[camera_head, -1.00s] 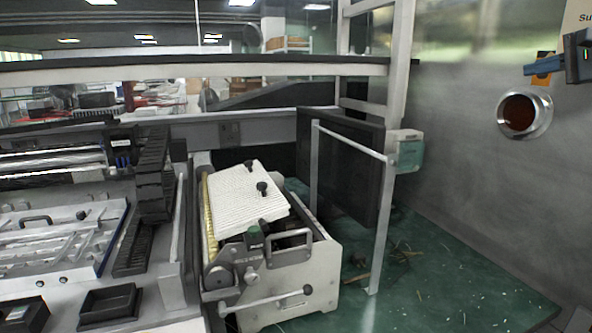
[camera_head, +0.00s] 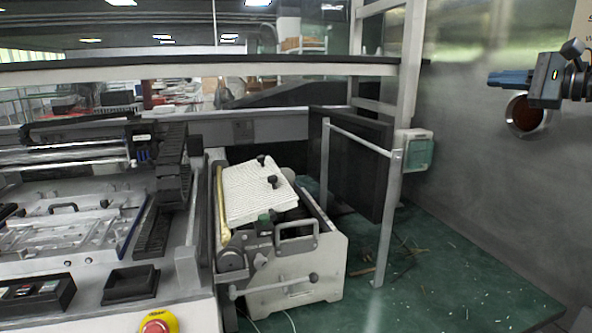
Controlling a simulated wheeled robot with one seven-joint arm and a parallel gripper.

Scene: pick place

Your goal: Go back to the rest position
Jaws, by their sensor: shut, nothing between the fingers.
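My gripper (camera_head: 493,79) is at the upper right edge of the head view. Its blue fingers point left and are shut with nothing held. Its dark body with a small orange mark (camera_head: 555,75) runs off toward the right edge. It hangs in the air in front of the grey wall, overlapping a round metal port (camera_head: 527,116) with a dark reddish inside. No loose task object shows near the fingers.
A white machine (camera_head: 290,270) with a ribbed plate (camera_head: 258,192) stands in the middle on a green floor (camera_head: 450,260). A metal post (camera_head: 388,215) carries a green-white box (camera_head: 418,150). A flat bench machine (camera_head: 60,240) and a red emergency button (camera_head: 156,327) are at left.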

